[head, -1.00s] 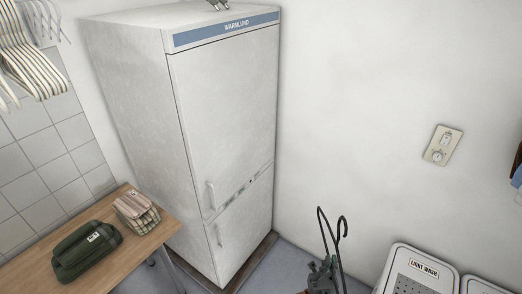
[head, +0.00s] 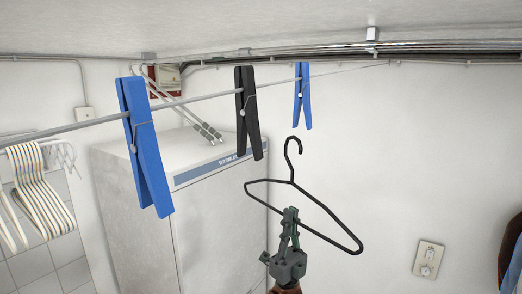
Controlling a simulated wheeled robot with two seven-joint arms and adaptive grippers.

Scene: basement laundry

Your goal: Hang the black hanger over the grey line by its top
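The black hanger (head: 318,203) is upright in the head view, its hook (head: 292,150) at the top and pointing up. My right gripper (head: 290,217) is shut on the hanger's lower bar. The grey line (head: 205,97) runs from the left edge up to the far wall on the right. In the picture the hook lies below the line and to the right of the black clothespin, apart from the line. My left gripper is not in view.
A large blue clothespin (head: 146,150), a black clothespin (head: 247,112) and a smaller blue clothespin (head: 302,96) are clipped on the line. Behind stands a white fridge (head: 205,225). Pipes run under the ceiling.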

